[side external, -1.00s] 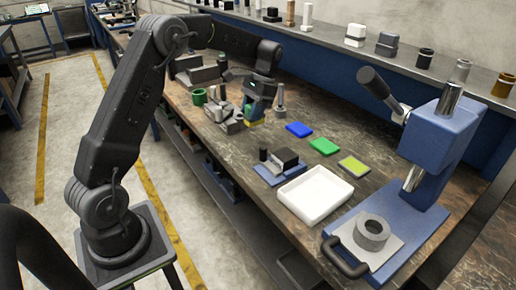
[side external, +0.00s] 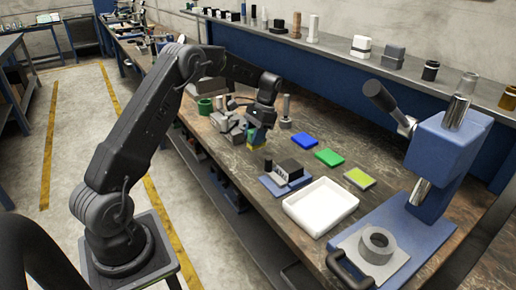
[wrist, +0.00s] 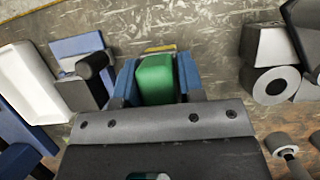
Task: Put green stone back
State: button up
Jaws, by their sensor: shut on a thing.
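The green stone (wrist: 156,80) is a green block between the two blue fingers of my gripper (wrist: 157,75) in the wrist view. My gripper is shut on it. In the side view my gripper (side external: 257,132) points down over the far part of the bench, among grey metal parts. The stone is hard to make out there. A yellow patch (side external: 256,141) shows at the fingertips, and I cannot tell what it belongs to. A flat green pad (side external: 328,157) lies on the bench to the right, between a blue pad (side external: 304,139) and a yellow-green pad (side external: 359,178).
A white tray (side external: 322,207) and a small blue-based fixture (side external: 287,178) stand nearer. Grey metal parts (side external: 229,122) and a green ring (side external: 205,106) crowd the gripper's left. A grey post (side external: 286,110) stands close on its right.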

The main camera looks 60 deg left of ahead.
aim_at(258, 148)
jog(key=shift+w+d+f, duration=0.4)
jog(key=shift+w, duration=0.1)
jog(key=shift+f, duration=1.95)
jog(key=shift+f, duration=0.1)
jog(key=o, duration=0.9)
